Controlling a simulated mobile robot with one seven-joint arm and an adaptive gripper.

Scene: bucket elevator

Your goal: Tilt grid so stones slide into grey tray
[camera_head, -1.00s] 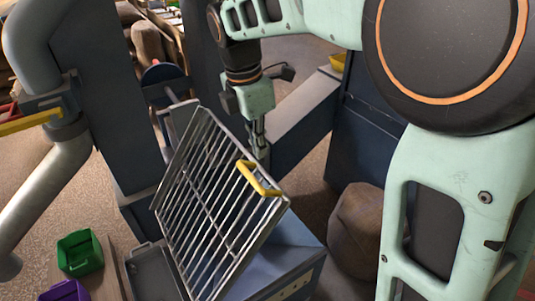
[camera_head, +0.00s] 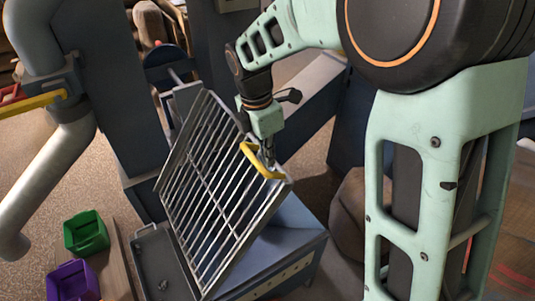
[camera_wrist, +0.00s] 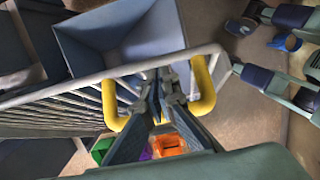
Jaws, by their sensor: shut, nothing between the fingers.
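The metal grid (camera_head: 215,180) stands steeply tilted, its barred face toward the lower left and its lower end over the grey tray (camera_head: 143,240). Its yellow handle (camera_head: 255,165) is at the upper right edge; the handle also shows in the wrist view (camera_wrist: 203,85). My gripper (camera_head: 268,158) is shut and empty at the grid's raised edge, close behind the handle. In the wrist view, my fingers (camera_wrist: 163,90) lie between the handle's two ends; contact is unclear. I see no stones on the grid. A small light thing (camera_head: 163,285) lies in the tray.
A blue hopper (camera_head: 290,235) sits under and right of the grid. Green (camera_head: 87,232) and purple (camera_head: 72,281) bins stand left of the tray. A grey pipe (camera_head: 50,180) stands at left. A brown sack (camera_head: 348,212) is at right.

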